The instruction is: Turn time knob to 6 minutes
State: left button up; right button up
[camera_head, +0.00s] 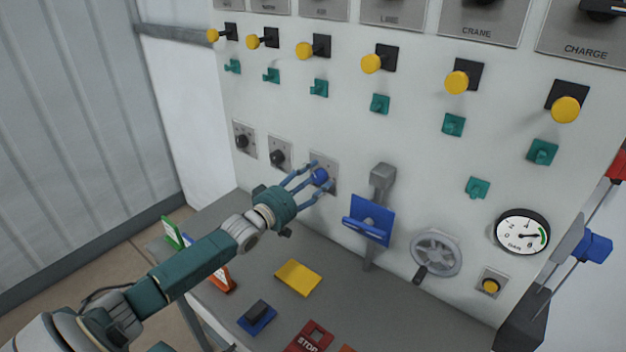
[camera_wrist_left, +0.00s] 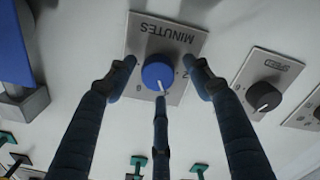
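The blue time knob (camera_head: 320,176) sits on a metal plate (camera_head: 330,159) on the white panel. In the left wrist view the blue knob (camera_wrist_left: 156,73) is in the middle of its plate (camera_wrist_left: 186,43), whose word MINUTES appears upside down. A white mark on the knob points towards the bottom of that picture; the dial figures are too small to read surely. My left gripper (camera_head: 316,182) has its three fingers spread around the knob. In the left wrist view the two upper fingers are apart from the knob, while the middle finger overlaps its lower edge; contact cannot be told. My right gripper is not in view.
Two black knobs (camera_head: 278,157) (camera_head: 243,140) are on plates to the left. A blue-plated lever (camera_head: 370,219), a grey handwheel (camera_head: 436,254) and a gauge (camera_head: 521,233) are to the right. Teal and yellow controls line the panel above. A grey desk (camera_head: 345,290) lies below.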

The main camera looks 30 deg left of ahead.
pick_arm(q)
jog(key=c, duration=1)
jog(key=shift+r, duration=0.1)
jog(key=shift+c, duration=0.2)
